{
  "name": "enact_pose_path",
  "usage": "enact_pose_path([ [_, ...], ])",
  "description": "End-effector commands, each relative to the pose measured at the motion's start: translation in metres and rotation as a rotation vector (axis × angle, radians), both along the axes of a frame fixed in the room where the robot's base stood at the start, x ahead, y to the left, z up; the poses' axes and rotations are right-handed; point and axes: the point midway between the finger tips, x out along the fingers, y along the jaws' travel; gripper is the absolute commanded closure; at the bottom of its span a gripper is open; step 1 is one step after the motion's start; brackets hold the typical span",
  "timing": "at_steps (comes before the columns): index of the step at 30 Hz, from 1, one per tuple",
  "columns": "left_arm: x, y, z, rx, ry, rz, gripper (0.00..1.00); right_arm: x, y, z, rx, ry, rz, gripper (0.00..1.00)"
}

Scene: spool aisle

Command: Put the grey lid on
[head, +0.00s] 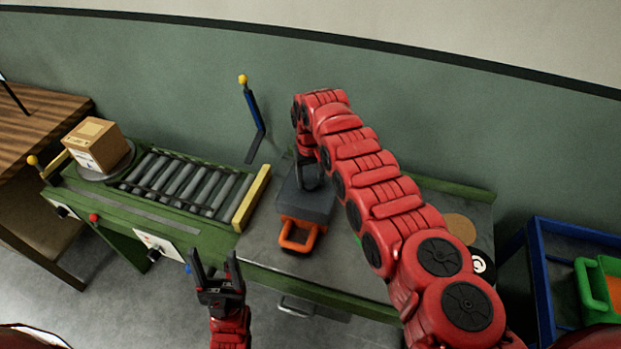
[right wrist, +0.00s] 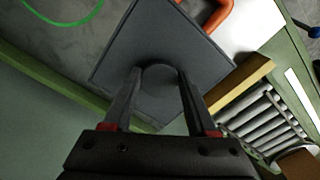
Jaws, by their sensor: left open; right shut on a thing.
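The grey lid (head: 293,203) is a square dark plate above the right half of the workbench, and it fills the middle of the right wrist view (right wrist: 150,40). My right gripper (head: 308,182) is shut on the lid's round knob, with a finger on each side of it in the wrist view (right wrist: 157,85). An orange loop-shaped part (head: 297,237) sticks out from under the lid's near edge; what it belongs to is hidden by the lid. I cannot tell whether the lid touches anything below. My left gripper (head: 216,262) is open and empty, in front of the bench.
A roller conveyor (head: 185,185) with a yellow end bar (head: 251,198) lies left of the lid. A cardboard box (head: 95,145) stands at its far left. A tan disc (head: 459,228) lies to the right on the bench. A blue rack (head: 540,270) with a green bin (head: 592,290) stands farther right.

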Motion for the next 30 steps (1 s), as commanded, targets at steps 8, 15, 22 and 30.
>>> enact_pose_path([
  [8, 0.0, 0.0, -0.008, 0.0, 0.0, 0.0, 0.36, 0.0, 0.0, -0.008, 0.0, 0.0, 0.0, 1.0],
  [15, 0.0, 0.0, -0.013, 0.0, 0.0, 0.0, 0.36, 0.0, 0.0, -0.014, 0.0, 0.0, 0.0, 1.0],
  [22, 0.0, 0.0, -0.018, 0.0, 0.0, 0.0, 0.36, 0.0, 0.0, -0.02, 0.0, 0.0, 0.0, 1.0],
  [30, 0.0, 0.0, -0.018, 0.0, 0.0, 0.0, 0.36, 0.0, 0.0, -0.02, 0.0, 0.0, 0.0, 0.12],
])
